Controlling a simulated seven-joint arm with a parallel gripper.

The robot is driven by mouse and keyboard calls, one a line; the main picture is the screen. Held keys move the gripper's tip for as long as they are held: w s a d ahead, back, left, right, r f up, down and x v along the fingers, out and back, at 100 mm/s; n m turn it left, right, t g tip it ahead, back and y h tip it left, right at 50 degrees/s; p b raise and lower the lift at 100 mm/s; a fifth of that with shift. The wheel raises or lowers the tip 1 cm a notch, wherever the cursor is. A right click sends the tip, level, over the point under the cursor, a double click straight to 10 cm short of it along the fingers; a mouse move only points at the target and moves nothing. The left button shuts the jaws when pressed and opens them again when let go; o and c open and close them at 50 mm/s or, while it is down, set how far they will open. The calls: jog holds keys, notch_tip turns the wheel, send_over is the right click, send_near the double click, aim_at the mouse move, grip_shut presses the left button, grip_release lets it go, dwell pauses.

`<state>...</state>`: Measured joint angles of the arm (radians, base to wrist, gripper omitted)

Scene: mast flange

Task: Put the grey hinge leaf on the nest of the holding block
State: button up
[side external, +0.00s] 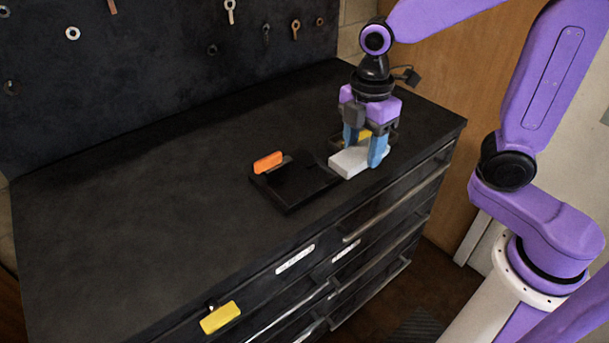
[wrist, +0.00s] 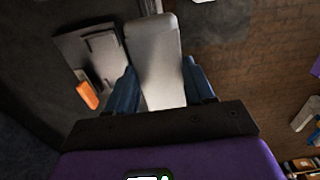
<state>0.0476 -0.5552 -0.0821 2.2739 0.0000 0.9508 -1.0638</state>
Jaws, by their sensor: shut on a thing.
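The grey hinge leaf (side external: 350,161) is a pale, flat, oblong plate near the right front of the cabinet top. My gripper (side external: 366,152), with blue fingers, is shut on it. In the wrist view the leaf (wrist: 153,50) stretches forward between the two fingers (wrist: 160,90). The holding block (side external: 291,193) is a low black block just left of the leaf, with an orange piece (side external: 268,162) at its back left edge. It also shows in the wrist view (wrist: 75,45), with a narrow recess. I cannot tell whether the leaf touches the cabinet top or the block.
A dark item with a yellow part (side external: 364,134) is partly hidden behind my gripper. The left of the cabinet top (side external: 140,200) is clear. A dark pegboard (side external: 160,80) with hung parts stands behind.

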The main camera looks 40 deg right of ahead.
jog(key=w+a+f, duration=0.2)
jog(key=w+f, duration=0.1)
jog(key=w, duration=0.4)
send_over(305, 182)
jog(key=s, duration=0.1)
notch_tip(305, 182, down, 5)
jog(key=shift+d+f, duration=0.1)
jog(key=shift+w+f, duration=0.45)
jog(key=shift+f, duration=1.65)
jog(key=shift+f, duration=0.1)
jog(key=o, duration=1.4)
